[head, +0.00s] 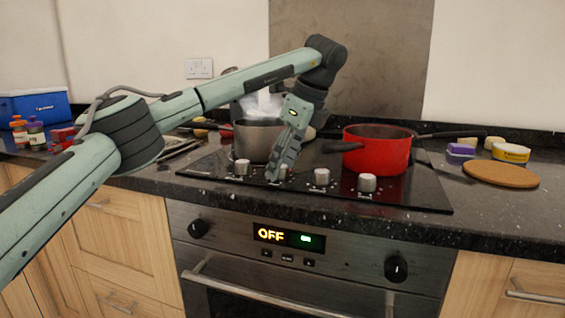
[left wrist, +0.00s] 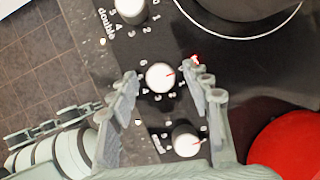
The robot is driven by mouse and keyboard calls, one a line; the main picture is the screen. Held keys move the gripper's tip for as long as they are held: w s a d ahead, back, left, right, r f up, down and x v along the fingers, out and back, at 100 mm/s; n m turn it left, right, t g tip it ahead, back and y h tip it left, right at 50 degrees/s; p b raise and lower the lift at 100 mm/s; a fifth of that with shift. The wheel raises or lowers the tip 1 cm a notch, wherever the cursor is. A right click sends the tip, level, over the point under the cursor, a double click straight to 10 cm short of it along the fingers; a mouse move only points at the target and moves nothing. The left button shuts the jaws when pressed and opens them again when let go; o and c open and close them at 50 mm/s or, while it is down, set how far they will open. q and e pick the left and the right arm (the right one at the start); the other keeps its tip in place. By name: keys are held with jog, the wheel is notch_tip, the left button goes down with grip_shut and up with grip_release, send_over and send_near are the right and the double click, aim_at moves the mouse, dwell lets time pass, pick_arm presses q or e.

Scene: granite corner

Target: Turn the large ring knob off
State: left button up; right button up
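In the head view a row of silver knobs lies along the hob's front edge: a far-left knob (head: 242,167), a second knob partly hidden by my left gripper (head: 275,177), a third (head: 321,177) and a far-right knob (head: 367,183). I cannot tell by label which is the large ring's. In the left wrist view my left gripper (left wrist: 162,72) is open, with a white-topped knob (left wrist: 160,77) between its fingers, gaps showing on both sides. Neighbouring knobs show above (left wrist: 131,11) and below (left wrist: 187,141).
A steel pot (head: 257,140) stands behind my left gripper. A red pan (head: 376,155) stands to the right, its dark handle pointing left. The oven display (head: 285,237) reads OFF. A round cork mat (head: 501,174) lies at the right.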

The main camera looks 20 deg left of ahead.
pick_arm(q)
jog(key=v, duration=1.2)
jog(key=shift+s+a, duration=0.1)
jog(key=shift+s, duration=0.05)
